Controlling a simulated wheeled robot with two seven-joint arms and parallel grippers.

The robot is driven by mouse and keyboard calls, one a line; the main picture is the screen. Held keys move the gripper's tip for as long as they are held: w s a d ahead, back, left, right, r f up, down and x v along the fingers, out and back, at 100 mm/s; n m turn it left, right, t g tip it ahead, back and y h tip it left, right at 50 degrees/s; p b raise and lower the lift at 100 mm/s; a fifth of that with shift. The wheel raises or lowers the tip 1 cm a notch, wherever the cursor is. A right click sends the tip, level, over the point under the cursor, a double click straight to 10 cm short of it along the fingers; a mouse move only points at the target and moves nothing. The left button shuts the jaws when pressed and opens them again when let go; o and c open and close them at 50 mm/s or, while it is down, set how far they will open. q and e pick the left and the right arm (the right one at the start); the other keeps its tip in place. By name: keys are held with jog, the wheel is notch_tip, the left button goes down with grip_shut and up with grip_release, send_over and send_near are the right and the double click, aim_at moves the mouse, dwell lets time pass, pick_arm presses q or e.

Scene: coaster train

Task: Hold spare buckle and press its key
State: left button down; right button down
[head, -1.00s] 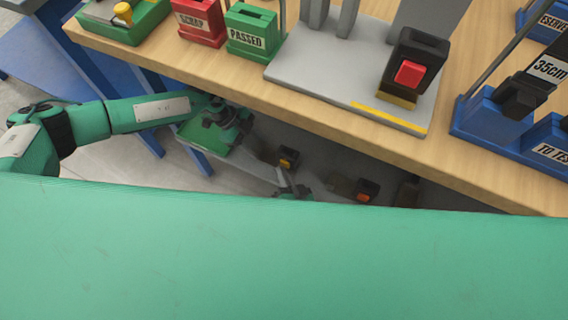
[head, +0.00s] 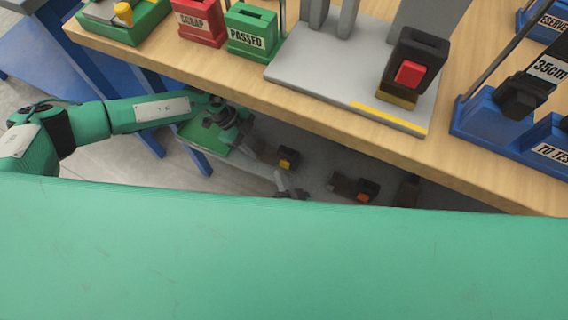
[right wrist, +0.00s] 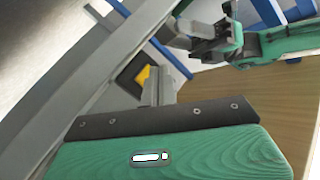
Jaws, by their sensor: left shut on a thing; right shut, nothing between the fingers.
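My left gripper (head: 232,118) is below the front edge of the table, shut on a small dark thing that looks like the spare buckle; its outline and key are hard to make out. In the right wrist view the left gripper (right wrist: 195,35) is at the top. My right gripper (head: 290,188) is lower and to the right in the head view, shut and empty. Its fingers (right wrist: 158,85) stand apart from the left gripper. A dark buckle with a yellow key (head: 287,158) lies below the table edge and also shows in the right wrist view (right wrist: 135,74).
Another dark buckle with an orange key (head: 365,190) lies to the right, under the table edge. On the wooden table (head: 330,120) stand a grey fixture (head: 330,70) with a red-keyed buckle (head: 410,72), a red SCRAP box (head: 196,22) and a green PASSED box (head: 250,35).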

jog(key=shift+s, duration=0.1)
jog(key=s, duration=0.1)
jog(key=s+a, duration=0.1)
jog(key=s, duration=0.2)
jog(key=shift+s+a, duration=0.25)
jog(key=shift+a, duration=0.15)
dwell(0.5)
pick_arm(q)
jog(key=c, duration=0.7)
grip_release()
jog(key=shift+o, duration=0.2)
